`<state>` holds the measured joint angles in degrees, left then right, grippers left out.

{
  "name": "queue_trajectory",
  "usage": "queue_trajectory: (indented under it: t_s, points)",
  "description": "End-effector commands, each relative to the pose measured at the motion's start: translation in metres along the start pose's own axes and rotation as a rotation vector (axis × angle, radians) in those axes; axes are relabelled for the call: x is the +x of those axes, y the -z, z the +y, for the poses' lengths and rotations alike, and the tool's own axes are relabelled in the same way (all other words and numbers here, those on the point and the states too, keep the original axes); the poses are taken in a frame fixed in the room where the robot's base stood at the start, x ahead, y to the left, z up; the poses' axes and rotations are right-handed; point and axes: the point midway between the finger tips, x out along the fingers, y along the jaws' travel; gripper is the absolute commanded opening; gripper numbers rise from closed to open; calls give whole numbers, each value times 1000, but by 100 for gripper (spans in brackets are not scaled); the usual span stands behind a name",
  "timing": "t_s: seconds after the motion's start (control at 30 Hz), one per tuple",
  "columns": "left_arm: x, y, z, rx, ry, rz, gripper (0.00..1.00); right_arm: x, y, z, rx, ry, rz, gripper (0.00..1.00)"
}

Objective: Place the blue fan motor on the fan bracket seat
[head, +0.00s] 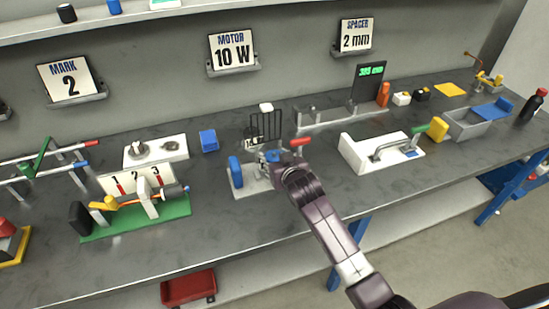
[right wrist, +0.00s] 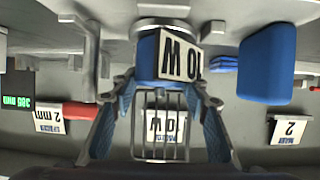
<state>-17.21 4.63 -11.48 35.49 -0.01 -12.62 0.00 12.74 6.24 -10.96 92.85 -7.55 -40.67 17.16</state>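The blue fan motor (right wrist: 147,58) carries a white 10 W label and lies between the two fingertips of my right gripper (right wrist: 163,80) in the right wrist view. The fingers appear closed against its sides. In the head view my right gripper (head: 274,165) is over the pale fan base (head: 249,190), in front of a dark wire cage (head: 266,125). A round silver part (right wrist: 165,24) shows at the motor's end in the wrist view. The gripper hides most of the seat area, so I cannot tell whether the motor touches it. My left gripper is not in view.
A blue block (head: 209,140) and a green-based stand (head: 135,222) are farther left. A white fixture with a handle (head: 380,155) is to the right. The counter's front edge is clear near my right arm.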

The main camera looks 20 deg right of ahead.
Motion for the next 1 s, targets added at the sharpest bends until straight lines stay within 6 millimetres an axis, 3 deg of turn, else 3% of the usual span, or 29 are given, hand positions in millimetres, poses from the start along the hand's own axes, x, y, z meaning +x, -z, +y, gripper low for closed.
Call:
queue_trajectory:
  t_s: [0.03,0.17,0.57,1.0]
  points:
    - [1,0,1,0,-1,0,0,1,-16,0,0,-1,-32,47]
    - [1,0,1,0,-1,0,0,1,-14,0,0,-1,-26,59]
    - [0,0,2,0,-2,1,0,-6,-10,0,0,-1,-18,59]
    - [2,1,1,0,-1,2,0,-78,-8,0,-1,0,-15,59]
